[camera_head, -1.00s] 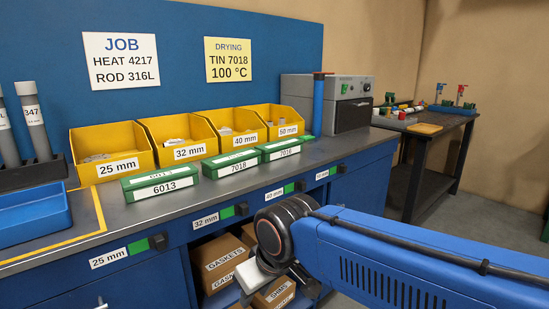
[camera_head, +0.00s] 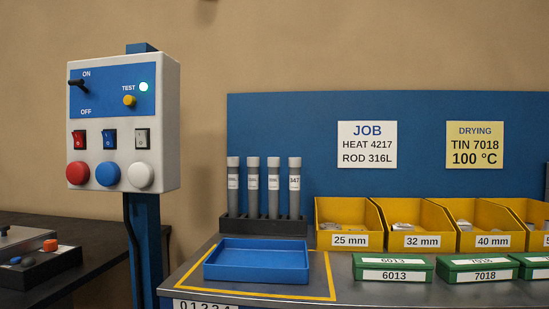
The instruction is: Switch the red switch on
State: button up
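The red switch (camera_head: 79,139) is a small rocker in a dark frame on the white control box (camera_head: 168,130) at the left. It is the leftmost of three rockers, beside a blue rocker (camera_head: 109,139) and a white one (camera_head: 142,138). Its face is too small to tell which way it is tipped. A red round button (camera_head: 78,174) sits below it, in line with a blue button (camera_head: 108,174) and a white button (camera_head: 140,175). A black lever (camera_head: 78,84) sits between ON and OFF, and a green TEST lamp (camera_head: 144,87) is lit. My gripper is not in this view.
The box stands on a blue post (camera_head: 147,240) between a dark table (camera_head: 95,260) and the workbench. The bench holds a blue tray (camera_head: 258,262), upright grey tubes (camera_head: 253,190), yellow bins (camera_head: 345,226) and green boxes (camera_head: 392,269). The space before the box looks clear.

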aim_at(78, 136)
jog(key=u, duration=1.35)
